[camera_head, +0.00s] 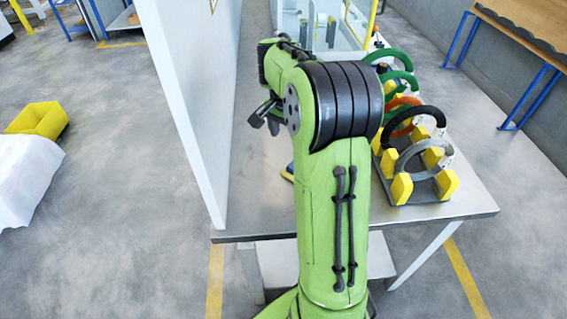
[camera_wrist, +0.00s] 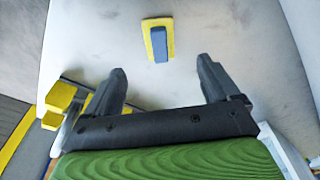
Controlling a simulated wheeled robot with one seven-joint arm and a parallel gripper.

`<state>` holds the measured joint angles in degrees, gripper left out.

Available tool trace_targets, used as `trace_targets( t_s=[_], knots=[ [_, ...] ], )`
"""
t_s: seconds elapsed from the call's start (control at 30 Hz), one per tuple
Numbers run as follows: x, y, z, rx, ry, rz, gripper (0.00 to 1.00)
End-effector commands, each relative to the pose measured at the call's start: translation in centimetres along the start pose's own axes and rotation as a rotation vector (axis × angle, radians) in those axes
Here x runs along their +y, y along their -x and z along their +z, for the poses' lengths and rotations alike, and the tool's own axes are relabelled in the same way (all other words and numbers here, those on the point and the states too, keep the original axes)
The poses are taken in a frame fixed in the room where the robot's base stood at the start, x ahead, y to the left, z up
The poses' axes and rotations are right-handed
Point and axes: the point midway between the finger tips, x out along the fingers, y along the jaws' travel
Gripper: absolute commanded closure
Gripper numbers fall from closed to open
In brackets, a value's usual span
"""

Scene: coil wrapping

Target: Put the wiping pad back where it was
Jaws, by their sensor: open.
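The wiping pad (camera_wrist: 158,40) is a yellow slab with a blue block on top. It lies flat on the grey table (camera_wrist: 85,40), ahead of the fingertips in the wrist view. In the head view only an edge of the pad (camera_head: 288,172) shows beside my arm, which hides the rest. My gripper (camera_wrist: 161,68) is open and empty, its two dark fingers spread to either side of the pad's line, apart from it. In the head view my gripper (camera_head: 265,115) shows as dark fingers left of the arm's joint, over the table.
A rack with yellow supports (camera_head: 446,184) holds several coil rings, such as a grey ring (camera_head: 405,160), right of my arm. A tall white panel (camera_head: 182,75) stands along the table's left side. The front right table corner (camera_head: 470,205) is clear. A yellow bin (camera_head: 40,119) is far left.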

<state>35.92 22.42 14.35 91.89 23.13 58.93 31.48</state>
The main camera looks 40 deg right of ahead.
Motion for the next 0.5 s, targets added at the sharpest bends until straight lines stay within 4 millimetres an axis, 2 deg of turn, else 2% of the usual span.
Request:
trace_targets(
  t_s=[0.1,0.23,0.3,0.37,0.4,0.5],
  knots=[
    [0.3,4.8,5.1,0.073,0.234,-0.052,0.11],
    [2.8,8.9,11.9,0.153,0.547,-0.128,0.11],
    [4.9,10.2,15.6,0.193,0.719,-0.182,0.11],
    [7.0,10.7,18.5,0.224,0.861,-0.235,0.11],
    [8.3,10.8,20.3,0.242,0.95,-0.271,0.11],
    [11.0,10.2,23.6,0.274,1.128,-0.349,0.11]
  ],
)
